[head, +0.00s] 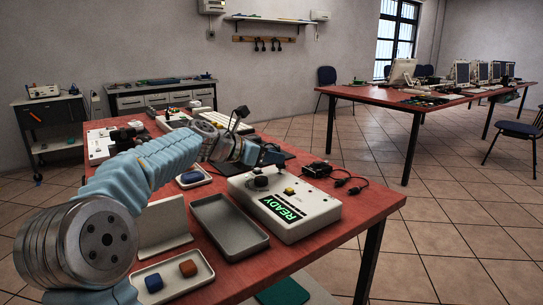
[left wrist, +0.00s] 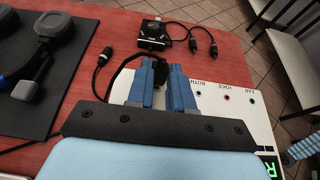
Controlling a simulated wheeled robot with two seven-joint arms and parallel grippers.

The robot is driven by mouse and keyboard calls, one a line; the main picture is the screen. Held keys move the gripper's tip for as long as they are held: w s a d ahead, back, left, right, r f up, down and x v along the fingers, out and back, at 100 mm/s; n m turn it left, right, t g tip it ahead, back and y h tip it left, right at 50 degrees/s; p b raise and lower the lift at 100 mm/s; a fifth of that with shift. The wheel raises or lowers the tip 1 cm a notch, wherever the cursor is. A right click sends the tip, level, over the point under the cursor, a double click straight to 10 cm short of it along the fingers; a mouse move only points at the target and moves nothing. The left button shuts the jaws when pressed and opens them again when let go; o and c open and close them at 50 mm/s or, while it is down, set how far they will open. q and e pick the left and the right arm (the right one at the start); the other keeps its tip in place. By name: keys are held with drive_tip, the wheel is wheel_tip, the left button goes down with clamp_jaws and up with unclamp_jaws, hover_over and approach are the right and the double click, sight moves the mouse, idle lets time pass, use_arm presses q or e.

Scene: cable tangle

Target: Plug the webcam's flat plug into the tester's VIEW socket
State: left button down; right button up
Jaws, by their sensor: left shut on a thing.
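The tester (head: 300,222) is a white box with a green READY display on the red table, and it also shows in the left wrist view (left wrist: 232,135). My left gripper (left wrist: 166,78) is over the tester's back edge, shut on a small dark piece with a black cable. Its tip is hidden.
A black headset (left wrist: 30,60) lies on a dark mat (left wrist: 62,95). Another plug (left wrist: 104,57) lies near the mat. A grey tray (head: 228,222) stands beside the tester, and a smaller tray (head: 172,290) holds a blue and a brown block. The table edge is close behind the webcam.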

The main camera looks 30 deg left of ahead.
use_arm(q)
drive_tip(key=shift+f+b, duration=0.5)
drive_tip(key=shift+f, duration=0.35)
drive_tip(key=c, duration=0.9)
unclamp_jaws()
drive_tip(key=v, duration=1.3)
drive_tip(key=shift+s+a+r, duration=0.1)
drive_tip(key=shift+s+a, duration=0.1)
drive_tip(key=shift+s, duration=0.15)
